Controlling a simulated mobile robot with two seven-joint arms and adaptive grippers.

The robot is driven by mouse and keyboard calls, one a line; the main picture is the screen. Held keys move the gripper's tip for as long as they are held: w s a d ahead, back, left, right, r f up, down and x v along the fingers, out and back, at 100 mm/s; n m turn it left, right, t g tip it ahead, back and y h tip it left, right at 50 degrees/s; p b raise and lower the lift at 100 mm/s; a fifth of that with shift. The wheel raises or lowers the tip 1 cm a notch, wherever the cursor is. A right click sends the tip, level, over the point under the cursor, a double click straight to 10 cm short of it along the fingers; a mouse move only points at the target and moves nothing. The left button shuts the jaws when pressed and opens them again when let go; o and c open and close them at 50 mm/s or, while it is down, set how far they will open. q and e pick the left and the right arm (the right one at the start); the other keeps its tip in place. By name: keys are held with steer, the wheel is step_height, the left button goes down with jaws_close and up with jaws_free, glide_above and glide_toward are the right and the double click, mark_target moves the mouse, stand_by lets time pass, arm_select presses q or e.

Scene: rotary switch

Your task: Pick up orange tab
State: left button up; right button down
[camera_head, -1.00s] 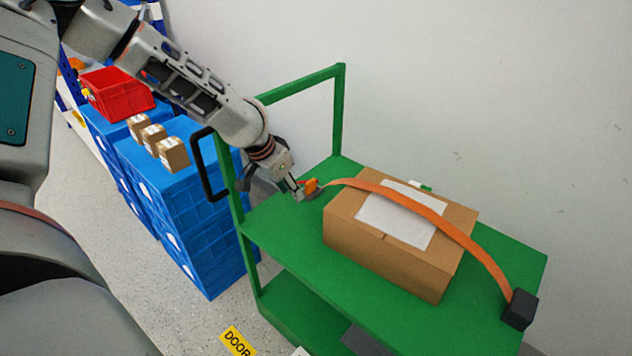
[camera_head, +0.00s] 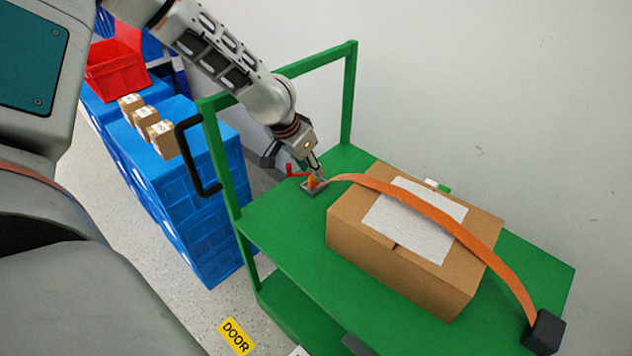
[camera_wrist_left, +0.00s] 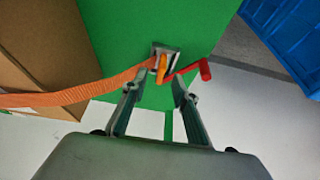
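The orange tab (camera_head: 311,183) stands on a small grey metal base on the green cart top, beside the end of the orange strap (camera_head: 430,212). In the left wrist view the tab (camera_wrist_left: 161,68) lies ahead, between the lines of the two fingers. A red handle (camera_wrist_left: 190,70) sticks out to its right there. My left gripper (camera_head: 317,178) is right at the tab and partly covers it in the head view. In the wrist view its fingers (camera_wrist_left: 156,86) are apart with nothing clamped between them. Whether a finger touches the tab I cannot tell. My right gripper is not in view.
A cardboard box (camera_head: 400,265) under the strap stands right of the tab on the cart (camera_head: 285,235). A black block (camera_head: 543,332) holds the strap's far end. The green cart frame (camera_head: 352,95) rises behind. Blue crates (camera_head: 195,215) stand left.

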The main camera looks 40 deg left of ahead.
arm_select(q)
steer(key=x, duration=0.3)
steer(key=shift+a+f+b, duration=0.1)
steer(key=shift+f+b, duration=0.05)
steer(key=shift+b, duration=0.15)
steer(key=shift+w+f, duration=0.25)
steer(key=shift+f, duration=0.05)
steer(key=shift+r, duration=0.1)
jaws_close()
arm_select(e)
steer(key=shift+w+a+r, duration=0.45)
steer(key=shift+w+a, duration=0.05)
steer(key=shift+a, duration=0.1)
arm_select(q)
steer(key=shift+r, duration=0.1)
